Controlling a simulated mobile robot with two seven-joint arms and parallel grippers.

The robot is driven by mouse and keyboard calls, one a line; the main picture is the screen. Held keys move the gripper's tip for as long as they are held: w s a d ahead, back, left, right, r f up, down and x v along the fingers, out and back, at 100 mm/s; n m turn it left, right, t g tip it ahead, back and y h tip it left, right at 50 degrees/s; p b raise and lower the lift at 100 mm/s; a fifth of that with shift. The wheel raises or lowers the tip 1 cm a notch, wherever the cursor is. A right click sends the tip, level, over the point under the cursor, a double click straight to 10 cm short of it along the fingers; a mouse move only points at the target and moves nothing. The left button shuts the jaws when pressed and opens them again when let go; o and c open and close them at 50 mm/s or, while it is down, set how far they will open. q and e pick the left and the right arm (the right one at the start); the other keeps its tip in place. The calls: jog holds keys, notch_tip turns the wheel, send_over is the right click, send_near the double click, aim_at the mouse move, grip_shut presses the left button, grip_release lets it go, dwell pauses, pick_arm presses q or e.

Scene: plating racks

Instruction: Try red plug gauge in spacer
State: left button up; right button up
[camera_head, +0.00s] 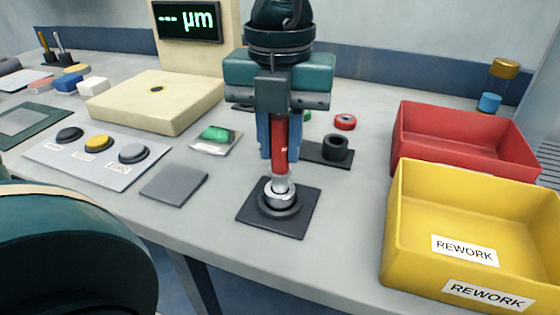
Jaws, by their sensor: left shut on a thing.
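My left gripper (280,155) points straight down near the middle of the view, its blue fingers shut on the red plug gauge (280,140). The gauge stands upright, with its red handle between the fingers and a silver end below. That end meets a silver ring-shaped spacer (279,194), which sits in a round dark holder on a black square plate (256,217). The gauge is over the spacer's middle. I cannot tell how deep its end is in the bore. My right gripper is not in view.
A yellow REWORK bin (405,245) and a red bin (455,164) stand at the right. A cream measuring stand (155,105) with a µm display is behind left. A button panel (85,164) and a grey pad (174,182) lie left. A black ring (335,148) sits just behind right.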

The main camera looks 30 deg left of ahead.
pick_arm(q)
jog(key=shift+r+p, duration=1.6)
jog(key=shift+r, duration=1)
